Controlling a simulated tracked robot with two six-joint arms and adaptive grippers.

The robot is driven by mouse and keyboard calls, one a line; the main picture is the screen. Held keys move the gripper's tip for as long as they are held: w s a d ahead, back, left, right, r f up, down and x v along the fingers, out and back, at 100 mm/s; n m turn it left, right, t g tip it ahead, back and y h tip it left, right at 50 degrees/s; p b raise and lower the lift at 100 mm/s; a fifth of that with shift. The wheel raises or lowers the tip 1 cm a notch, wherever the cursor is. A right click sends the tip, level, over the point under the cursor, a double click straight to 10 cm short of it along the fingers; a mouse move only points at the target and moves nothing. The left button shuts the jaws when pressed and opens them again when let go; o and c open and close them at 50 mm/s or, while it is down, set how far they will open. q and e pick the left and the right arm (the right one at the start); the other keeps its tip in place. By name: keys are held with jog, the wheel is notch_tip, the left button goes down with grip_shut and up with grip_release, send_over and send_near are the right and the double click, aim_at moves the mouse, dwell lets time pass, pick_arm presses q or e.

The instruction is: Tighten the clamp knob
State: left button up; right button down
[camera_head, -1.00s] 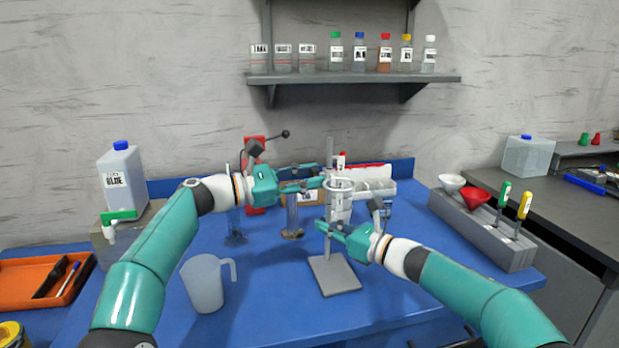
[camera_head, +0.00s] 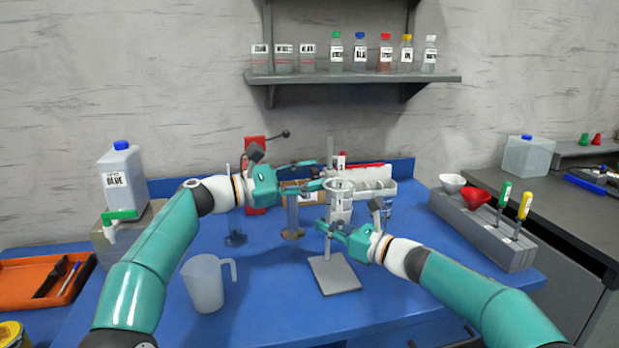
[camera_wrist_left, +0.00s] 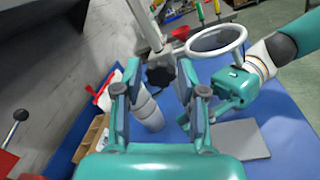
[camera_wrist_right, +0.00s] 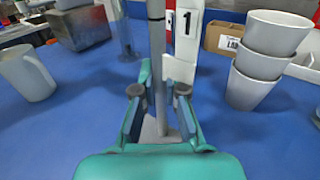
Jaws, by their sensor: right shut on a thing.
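A metal stand with an upright rod (camera_wrist_right: 157,35) and flat grey base (camera_head: 335,275) stands on the blue table. A ring (camera_head: 340,184) is held near the rod's upper part. The black clamp knob (camera_wrist_left: 160,72) shows in the left wrist view by the rod; it is hard to make out in the head view. My left gripper (camera_head: 320,174) is open, with its fingers on either side of the knob and gaps showing. My right gripper (camera_head: 322,228) is shut on the rod below the ring, and the rod also shows between its fingers in the right wrist view.
Stacked grey cups (camera_wrist_right: 262,60) stand behind the stand, near a white rack (camera_head: 375,188). A white mug (camera_head: 205,285) stands front left. A red lever device (camera_head: 256,150) stands behind my left wrist. A grey tool holder (camera_head: 490,235) is at right. The front right tabletop is clear.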

pick_arm(q)
jog(key=v, duration=1.2)
jog(key=shift+w, duration=0.1)
pick_arm(e)
jog(key=c, duration=1.2)
grip_release()
jog(key=shift+o, duration=0.2)
